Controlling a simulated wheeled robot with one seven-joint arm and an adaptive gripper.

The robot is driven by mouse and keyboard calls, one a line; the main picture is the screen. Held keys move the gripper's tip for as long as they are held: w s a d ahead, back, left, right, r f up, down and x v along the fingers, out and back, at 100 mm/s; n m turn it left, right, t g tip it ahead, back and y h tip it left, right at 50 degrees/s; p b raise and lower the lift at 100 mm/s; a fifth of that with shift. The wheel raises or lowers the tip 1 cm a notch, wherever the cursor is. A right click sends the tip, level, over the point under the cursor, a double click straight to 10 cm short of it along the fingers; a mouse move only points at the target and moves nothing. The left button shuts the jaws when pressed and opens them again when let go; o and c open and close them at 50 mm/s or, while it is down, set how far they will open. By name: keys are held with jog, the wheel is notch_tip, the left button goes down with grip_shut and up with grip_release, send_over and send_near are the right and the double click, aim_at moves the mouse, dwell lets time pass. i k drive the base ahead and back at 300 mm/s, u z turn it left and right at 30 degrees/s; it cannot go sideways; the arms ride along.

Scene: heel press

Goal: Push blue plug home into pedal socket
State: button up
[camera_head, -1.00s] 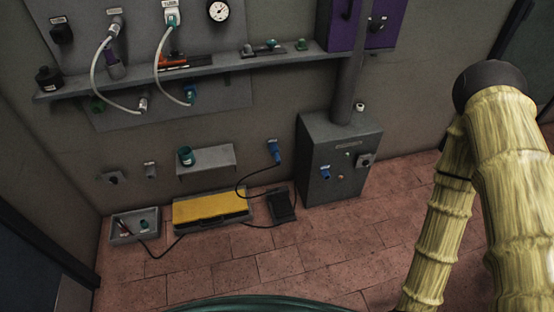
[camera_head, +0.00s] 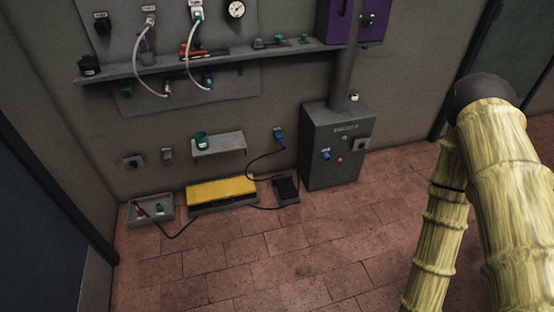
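A blue plug (camera_head: 279,139) sits at the wall to the left of the grey cabinet, with a dark cable running down from it. Whether it is fully seated in a socket there is too small to tell. A second blue fitting (camera_head: 326,154) is on the front of the grey cabinet. A black pedal (camera_head: 286,190) lies on the floor between the yellow-topped block and the cabinet, with cable beside it. My yellow ribbed arm fills the right side of the view. My gripper is not in view.
The grey cabinet (camera_head: 336,160) stands on the floor against the wall. A yellow-topped block (camera_head: 221,191) and a grey tray (camera_head: 150,222) lie to the left of the pedal. A long shelf (camera_head: 180,70) runs above. The tiled floor (camera_head: 290,250) in front is clear.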

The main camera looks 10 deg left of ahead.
aim_at(282, 141)
jog(key=k, duration=0.55)
jog(key=u, duration=0.65)
jog(key=i, duration=0.55)
jog(key=u, duration=1)
jog(key=i, duration=0.75)
jog(key=z, duration=0.45)
jog(key=i, duration=0.9)
jog(key=z, duration=0.9)
